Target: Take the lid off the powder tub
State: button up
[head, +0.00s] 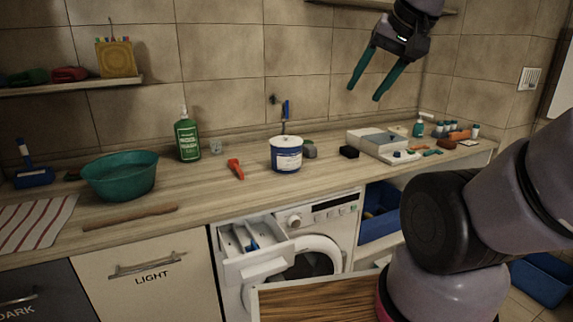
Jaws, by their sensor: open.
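The powder tub (287,157) stands upright on the wooden counter, near the middle of the head view. It is white with a dark blue label. A pale lid (286,141) appears to sit on its top, though it is too small to see clearly. My gripper (365,92) is open and empty, with two green fingers pointing down and to the left. It is in the air above and to the right of the tub, in front of the tiled wall, and touches nothing.
A green bottle (187,140), a teal basin (120,175) and a red item (235,168) lie left of the tub. A black block (348,152) and white trays (378,141) are to its right. Below, a washing-machine drawer (252,240) is pulled out.

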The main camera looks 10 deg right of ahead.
aim_at(285, 141)
jog(key=i+l+u, duration=0.2)
jog(key=l, duration=0.15)
jog(key=i+l+u, duration=0.2)
jog(key=l, duration=0.15)
jog(key=i+l+u, duration=0.15)
jog(key=l, duration=0.2)
jog(key=i+l+u, duration=0.2)
jog(key=l, duration=0.2)
jog(key=l+u, duration=0.2)
jog(key=l, duration=0.25)
jog(key=i+l+u, duration=0.2)
jog(key=l, duration=0.25)
jog(key=k+j, duration=0.05)
